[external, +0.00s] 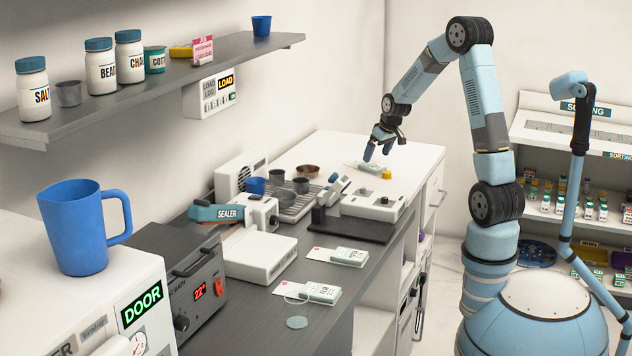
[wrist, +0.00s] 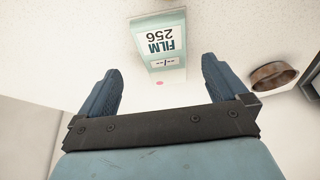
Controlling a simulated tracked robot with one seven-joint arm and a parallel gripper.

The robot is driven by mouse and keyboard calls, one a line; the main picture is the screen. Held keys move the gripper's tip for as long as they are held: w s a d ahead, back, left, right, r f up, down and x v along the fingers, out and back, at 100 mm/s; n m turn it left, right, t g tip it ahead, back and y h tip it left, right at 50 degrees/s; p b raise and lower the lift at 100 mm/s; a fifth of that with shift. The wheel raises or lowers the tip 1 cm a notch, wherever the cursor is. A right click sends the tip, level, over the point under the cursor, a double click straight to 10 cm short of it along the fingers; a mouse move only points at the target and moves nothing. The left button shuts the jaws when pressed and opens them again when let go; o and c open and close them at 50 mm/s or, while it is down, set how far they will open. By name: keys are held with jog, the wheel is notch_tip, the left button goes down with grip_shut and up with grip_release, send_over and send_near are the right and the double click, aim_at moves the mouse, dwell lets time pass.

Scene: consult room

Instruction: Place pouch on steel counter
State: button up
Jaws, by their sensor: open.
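A pale white-and-green pouch marked FILM 256 (wrist: 160,38) lies flat on the white worktop (wrist: 85,40) in the wrist view. In the external view the pouch (external: 358,166) lies on the white worktop at the far end, partly behind my fingers. My gripper (external: 377,154) is open and empty, pointing down just above the pouch. In the wrist view the pouch shows between and beyond the two fingers. The dark grey steel counter (external: 250,318) runs nearer the camera. Two similar packets (external: 349,257) (external: 321,293) lie on it.
A copper bowl (external: 307,171) stands near the pouch. A white device (external: 372,201), a rack with cups (external: 297,205) and a sealer (external: 258,250) crowd the middle. A heater box (external: 180,275) stands at left. The counter's front part has bare room around the packets.

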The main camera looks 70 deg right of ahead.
aim_at(372, 165)
jog(key=x, duration=0.4)
jog(key=shift+w+a+f, duration=0.2)
jog(key=shift+f, duration=0.15)
jog(key=shift+c, duration=0.4)
jog(key=shift+s, duration=0.1)
jog(key=c, duration=1)
